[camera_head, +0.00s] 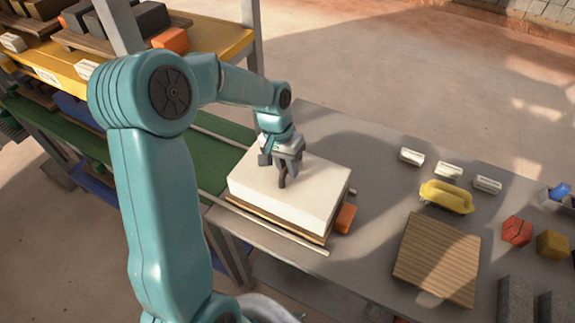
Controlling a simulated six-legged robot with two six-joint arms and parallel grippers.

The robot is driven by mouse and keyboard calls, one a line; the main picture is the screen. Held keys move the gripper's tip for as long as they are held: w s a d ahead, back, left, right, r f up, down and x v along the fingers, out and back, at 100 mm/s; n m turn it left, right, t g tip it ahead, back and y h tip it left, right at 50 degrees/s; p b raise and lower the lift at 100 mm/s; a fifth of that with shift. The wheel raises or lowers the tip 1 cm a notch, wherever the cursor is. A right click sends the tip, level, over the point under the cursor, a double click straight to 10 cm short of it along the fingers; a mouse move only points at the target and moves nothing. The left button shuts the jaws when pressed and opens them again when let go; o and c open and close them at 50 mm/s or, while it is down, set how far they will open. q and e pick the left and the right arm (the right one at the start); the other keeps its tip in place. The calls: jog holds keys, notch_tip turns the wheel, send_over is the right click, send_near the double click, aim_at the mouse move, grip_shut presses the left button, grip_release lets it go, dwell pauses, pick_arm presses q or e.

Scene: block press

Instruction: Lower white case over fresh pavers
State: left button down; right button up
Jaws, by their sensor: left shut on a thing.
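The white case (300,200) is a pale box in the middle of the view, above a brown wooden board (265,218) on the grey table. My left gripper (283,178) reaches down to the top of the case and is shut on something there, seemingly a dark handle. An orange block (346,218) shows at the right side of the case, partly covered. No pavers show under the case; it hides what is beneath. I cannot tell whether the case rests on the board or is slightly above it. My right gripper is not in view.
On the grey table (375,170) to the right are a ribbed wooden board (438,258), a yellow tray (446,197), small white pieces (448,170), a red block (517,231), a brown block (552,245) and grey blocks (515,300). A loaded shelf (210,35) stands at the upper left.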

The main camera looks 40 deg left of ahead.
pick_arm(q)
jog(key=shift+f, duration=0.35)
jog(key=c, duration=0.9)
grip_release()
jog(key=shift+r, duration=0.1)
jog(key=a+r, duration=0.1)
jog(key=r, duration=0.4)
jog(key=a+r, duration=0.1)
jog(key=r, duration=0.4)
jog(key=s+a+r, duration=0.1)
jog(key=r, duration=0.5)
jog(key=shift+f, duration=0.1)
